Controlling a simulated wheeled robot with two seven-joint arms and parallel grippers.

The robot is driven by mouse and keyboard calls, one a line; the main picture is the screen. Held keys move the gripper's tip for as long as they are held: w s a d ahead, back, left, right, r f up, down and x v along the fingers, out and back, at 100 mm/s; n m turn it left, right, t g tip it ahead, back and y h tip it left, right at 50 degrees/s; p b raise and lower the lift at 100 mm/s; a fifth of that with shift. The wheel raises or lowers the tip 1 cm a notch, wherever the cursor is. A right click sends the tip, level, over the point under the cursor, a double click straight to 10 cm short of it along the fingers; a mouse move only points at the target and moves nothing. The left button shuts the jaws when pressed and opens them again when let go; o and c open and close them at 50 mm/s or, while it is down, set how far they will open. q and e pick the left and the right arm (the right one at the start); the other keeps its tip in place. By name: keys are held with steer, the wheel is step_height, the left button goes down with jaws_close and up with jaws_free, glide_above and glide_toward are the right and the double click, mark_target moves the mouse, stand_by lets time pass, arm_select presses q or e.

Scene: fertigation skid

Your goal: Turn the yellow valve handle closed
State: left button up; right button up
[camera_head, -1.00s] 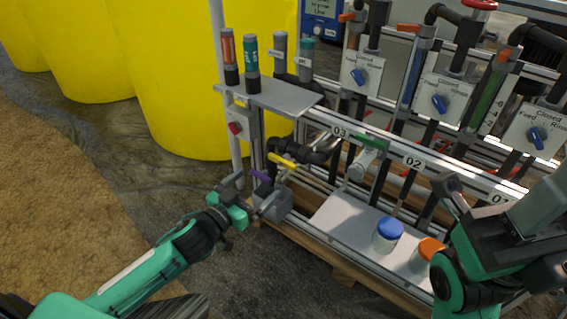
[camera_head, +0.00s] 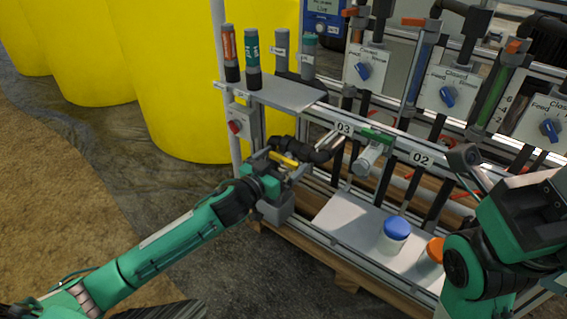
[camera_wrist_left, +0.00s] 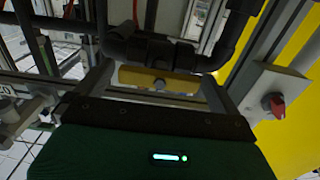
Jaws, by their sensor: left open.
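The yellow valve handle (camera_head: 284,159) sits on black pipework at the left end of the skid, below the grey shelf. In the left wrist view the yellow handle (camera_wrist_left: 135,77) lies crosswise between my two fingers, with a dark bolt at its middle. My left gripper (camera_head: 279,166) is open, with one finger on either side of the handle; whether they touch it I cannot tell. It also shows in the left wrist view (camera_wrist_left: 157,88). My right gripper (camera_head: 505,170) is at the right, away from the handle; its jaw opening is unclear.
A green-handled valve (camera_head: 378,135) is right of the yellow one. A red knob on a grey box (camera_head: 236,127) stands to the left. A grey shelf (camera_head: 285,93) holds several probes above. A blue-capped jar (camera_head: 396,233) and an orange-capped jar (camera_head: 436,248) stand on the lower tray.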

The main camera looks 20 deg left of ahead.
arm_select(q)
steer(key=shift+w+d, duration=0.1)
steer(key=shift+w, duration=0.25)
steer(key=c, duration=0.9)
steer(key=shift+r, duration=0.1)
